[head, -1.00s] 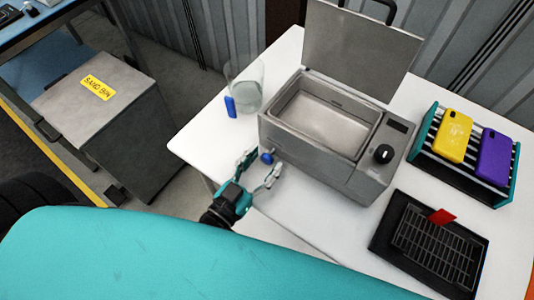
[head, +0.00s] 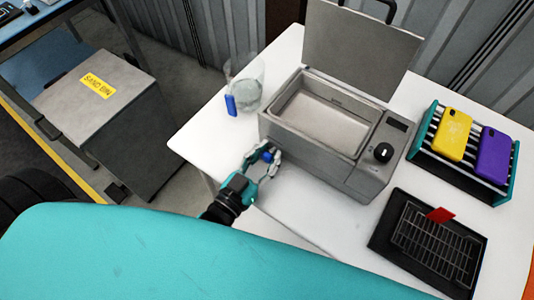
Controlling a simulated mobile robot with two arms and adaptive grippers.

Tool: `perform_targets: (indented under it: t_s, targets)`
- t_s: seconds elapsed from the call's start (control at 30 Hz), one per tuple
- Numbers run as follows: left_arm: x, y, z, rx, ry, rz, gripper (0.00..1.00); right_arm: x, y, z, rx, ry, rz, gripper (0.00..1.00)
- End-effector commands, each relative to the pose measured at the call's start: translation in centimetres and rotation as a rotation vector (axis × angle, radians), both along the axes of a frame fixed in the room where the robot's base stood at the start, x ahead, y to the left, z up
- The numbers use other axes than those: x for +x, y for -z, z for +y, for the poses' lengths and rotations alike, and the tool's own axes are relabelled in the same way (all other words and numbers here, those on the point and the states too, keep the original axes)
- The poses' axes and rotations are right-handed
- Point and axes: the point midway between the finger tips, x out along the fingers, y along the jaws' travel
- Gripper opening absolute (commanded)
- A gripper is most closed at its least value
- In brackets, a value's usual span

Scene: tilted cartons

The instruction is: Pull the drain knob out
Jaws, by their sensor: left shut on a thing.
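The drain knob (head: 267,156) is a small blue knob low on the left end of the front of a grey metal tank (head: 308,158). The tank's lid (head: 360,45) stands open and its basin is visible. My left gripper (head: 267,158) is shut on the drain knob, with its fingers on both sides of it. The fingers partly hide the knob. I cannot tell how far the knob sits from the tank wall. My right gripper is not in view.
A clear beaker (head: 248,92) with a blue tab stands left of the tank. A teal rack (head: 512,190) holds a yellow and a purple case on the right. A black tray (head: 385,235) with a wire grid and red piece lies front right. The white table's (head: 205,135) left corner is clear.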

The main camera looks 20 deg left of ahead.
Motion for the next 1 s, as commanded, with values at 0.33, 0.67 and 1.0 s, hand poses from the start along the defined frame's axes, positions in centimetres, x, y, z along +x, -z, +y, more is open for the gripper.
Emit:
perform_targets:
  t_s: [0.33,0.67,1.0]
  targets:
    - [0.0,0.0,0.0,0.000,0.000,0.000,0.00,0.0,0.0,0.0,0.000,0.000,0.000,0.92]
    - [-2.8,-0.1,0.8,0.001,-0.001,0.002,0.00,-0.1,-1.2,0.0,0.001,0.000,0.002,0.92]
    - [-2.8,0.1,0.8,0.001,0.000,0.002,0.32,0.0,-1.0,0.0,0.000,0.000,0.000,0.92]
